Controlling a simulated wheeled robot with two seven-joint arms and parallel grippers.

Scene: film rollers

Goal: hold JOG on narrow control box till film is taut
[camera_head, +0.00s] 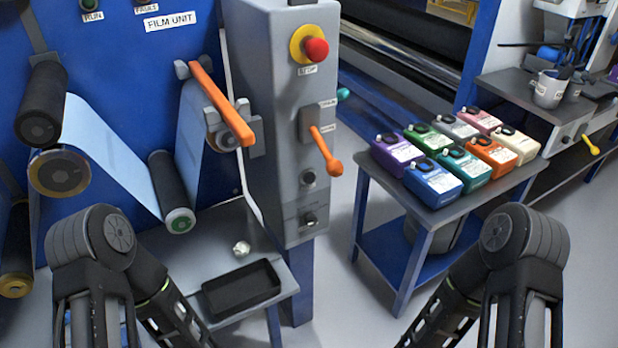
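The narrow grey control box (283,120) stands upright at centre. The pale blue film (110,145) runs from an upper left black roller (42,105) down to a lower roller (172,192), then up behind an orange bar (222,104). Its spans look fairly straight. My arms show at the bottom; both grippers are out of frame.
A low grey bench (200,248) with a black tray (241,289) and a small crumpled pale lump (241,248) stands below the rollers. A table (440,215) with several coloured jugs stands right of the box. Floor shows between bench and table.

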